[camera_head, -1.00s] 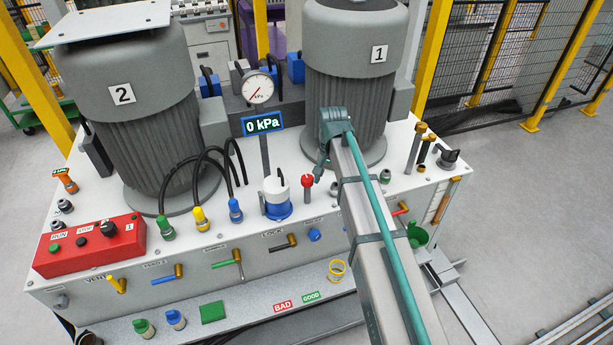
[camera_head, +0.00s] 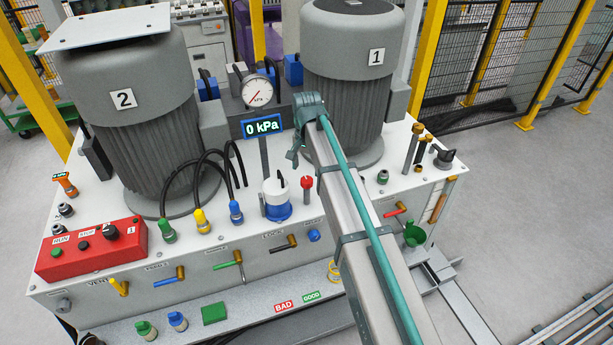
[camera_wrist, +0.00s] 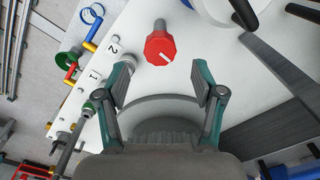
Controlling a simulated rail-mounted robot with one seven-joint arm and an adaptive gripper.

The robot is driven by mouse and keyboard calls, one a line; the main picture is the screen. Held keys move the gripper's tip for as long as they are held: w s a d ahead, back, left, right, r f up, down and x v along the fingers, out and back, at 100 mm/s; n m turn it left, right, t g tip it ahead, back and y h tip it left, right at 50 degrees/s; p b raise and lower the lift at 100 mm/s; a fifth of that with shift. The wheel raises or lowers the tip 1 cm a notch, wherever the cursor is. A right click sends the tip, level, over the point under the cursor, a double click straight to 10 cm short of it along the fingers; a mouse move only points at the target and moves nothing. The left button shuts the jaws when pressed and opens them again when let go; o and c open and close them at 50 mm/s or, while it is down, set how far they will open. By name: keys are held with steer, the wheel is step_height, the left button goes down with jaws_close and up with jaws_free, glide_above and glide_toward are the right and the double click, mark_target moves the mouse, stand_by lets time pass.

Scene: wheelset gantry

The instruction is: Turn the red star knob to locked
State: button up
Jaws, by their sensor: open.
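The red star knob (camera_head: 306,183) stands on a short post on the white bench top, right of the blue and white canister. In the wrist view the red knob (camera_wrist: 160,48) shows face-on, with a white line running diagonally across it. My gripper (camera_wrist: 161,82) is open and empty in the wrist view. Its two grey pads lie to either side, with the knob just beyond the fingertips, apart from them. In the head view my gripper (camera_head: 294,158) is seen from the side near motor 1, above and left of the arm, its fingers partly hidden.
The blue and white canister (camera_head: 276,202) stands close left of the knob. Motor 1 (camera_head: 347,80) and motor 2 (camera_head: 140,110) rise behind. Hoses with yellow, green and blue connectors loop at left. A gauge (camera_head: 257,92) and 0 kPa display (camera_head: 262,126) stand behind the knob.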

mark_target(307, 179)
steer(key=shift+f+p, duration=0.55)
steer(key=shift+f, duration=2.1)
steer(key=c, duration=1.1)
steer(key=shift+c, duration=0.2)
